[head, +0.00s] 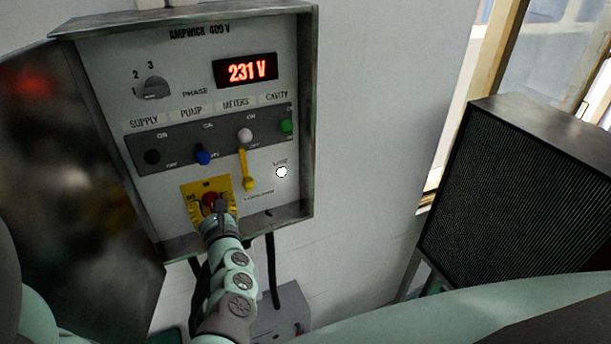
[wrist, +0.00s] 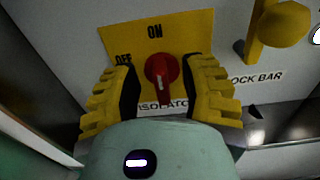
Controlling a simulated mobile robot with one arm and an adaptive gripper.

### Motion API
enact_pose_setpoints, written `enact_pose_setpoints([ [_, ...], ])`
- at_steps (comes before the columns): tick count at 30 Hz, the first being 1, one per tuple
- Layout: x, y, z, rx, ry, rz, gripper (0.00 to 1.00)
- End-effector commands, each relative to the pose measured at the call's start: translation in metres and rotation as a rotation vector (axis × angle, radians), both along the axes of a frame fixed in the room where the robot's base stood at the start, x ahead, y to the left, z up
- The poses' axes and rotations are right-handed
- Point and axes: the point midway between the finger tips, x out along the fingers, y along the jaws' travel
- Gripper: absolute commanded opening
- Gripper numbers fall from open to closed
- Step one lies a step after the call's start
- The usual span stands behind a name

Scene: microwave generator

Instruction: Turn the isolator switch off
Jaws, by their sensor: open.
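The isolator switch is a red knob (wrist: 162,75) on a yellow plate (wrist: 180,28), marked ON at the top and OFF at the left. Its grip stands roughly upright, in line with ON, with a pale mark on its lower part. In the head view the red knob (head: 209,199) sits low on the panel, partly covered by my gripper (head: 217,205). In the wrist view my gripper (wrist: 163,72) is open, with one yellow-padded finger on each side of the knob. Gaps show between the knob and both fingers.
A yellow lock bar (head: 245,168) hangs just right of the plate, its knob end (wrist: 283,24) close to my right finger. The grey cabinet (head: 190,60) has a lit 231 V display (head: 245,70). An open door (head: 85,190) stands left; a dark ribbed box (head: 500,190) stands right.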

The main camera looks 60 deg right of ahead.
Motion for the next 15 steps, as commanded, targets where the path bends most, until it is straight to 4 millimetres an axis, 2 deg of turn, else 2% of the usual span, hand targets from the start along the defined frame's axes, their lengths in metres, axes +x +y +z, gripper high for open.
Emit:
enact_pose_setpoints([
  [4,0.0003,0.0003,-0.0002,0.0,0.0,0.001,0.42],
  [5,0.0002,0.0003,-0.0002,0.0,0.0,0.001,0.48],
  [15,-0.0001,0.0001,-0.0002,0.0,0.0,0.0,0.13],
])
